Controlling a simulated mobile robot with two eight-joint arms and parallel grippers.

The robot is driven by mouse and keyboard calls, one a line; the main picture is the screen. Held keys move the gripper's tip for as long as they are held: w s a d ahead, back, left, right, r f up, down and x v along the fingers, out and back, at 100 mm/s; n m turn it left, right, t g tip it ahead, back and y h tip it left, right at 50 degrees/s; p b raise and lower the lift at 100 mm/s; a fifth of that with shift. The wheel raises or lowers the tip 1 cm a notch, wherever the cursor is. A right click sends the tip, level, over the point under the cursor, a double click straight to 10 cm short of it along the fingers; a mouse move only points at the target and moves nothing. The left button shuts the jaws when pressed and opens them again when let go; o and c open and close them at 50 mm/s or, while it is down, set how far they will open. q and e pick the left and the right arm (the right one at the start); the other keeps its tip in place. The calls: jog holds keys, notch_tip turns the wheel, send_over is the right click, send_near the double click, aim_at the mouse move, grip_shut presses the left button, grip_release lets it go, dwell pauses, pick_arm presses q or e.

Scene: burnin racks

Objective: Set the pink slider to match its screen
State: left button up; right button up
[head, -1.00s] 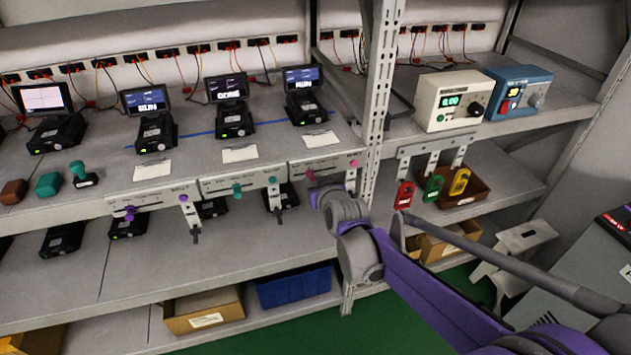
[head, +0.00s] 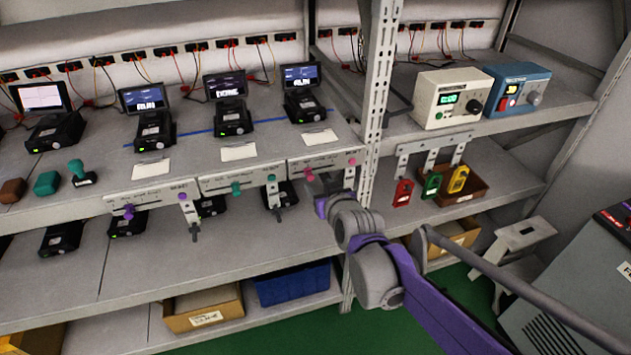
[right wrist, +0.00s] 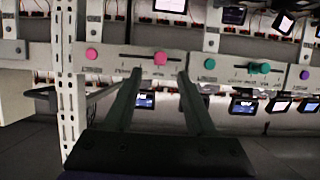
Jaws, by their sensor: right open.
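The pink slider knob (head: 309,175) sits on the rightmost white panel (head: 325,163) at the shelf's front edge. In the right wrist view the pink knob (right wrist: 160,58) stands in a dark slot, with a round pink button (right wrist: 92,54) to its left. The screen (head: 301,77) behind that panel shows small white text that looks like "RUN". My right gripper (right wrist: 157,76) is open and empty. Its fingertips are at the panel, one to each side of the pink knob and slightly below it in the picture. Whether they touch it I cannot tell. My left gripper is not in view.
Panels with a teal knob (head: 236,187) and a purple knob (head: 128,211) lie left of the pink one. A perforated metal post (head: 376,100) stands close on the right. Blank cards and black testers with screens fill the shelf above.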

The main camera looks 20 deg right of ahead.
jog(key=v, duration=0.4)
jog(key=shift+s+r, duration=0.1)
jog(key=shift+s, duration=0.1)
dwell(0.3)
jog(key=s+f+g, duration=0.4)
jog(key=s+f, duration=0.3)
jog(key=s, duration=0.5)
jog(key=s+f+g, duration=0.4)
jog(key=s+f, duration=0.3)
jog(key=s, duration=0.5)
jog(key=shift+f, duration=0.25)
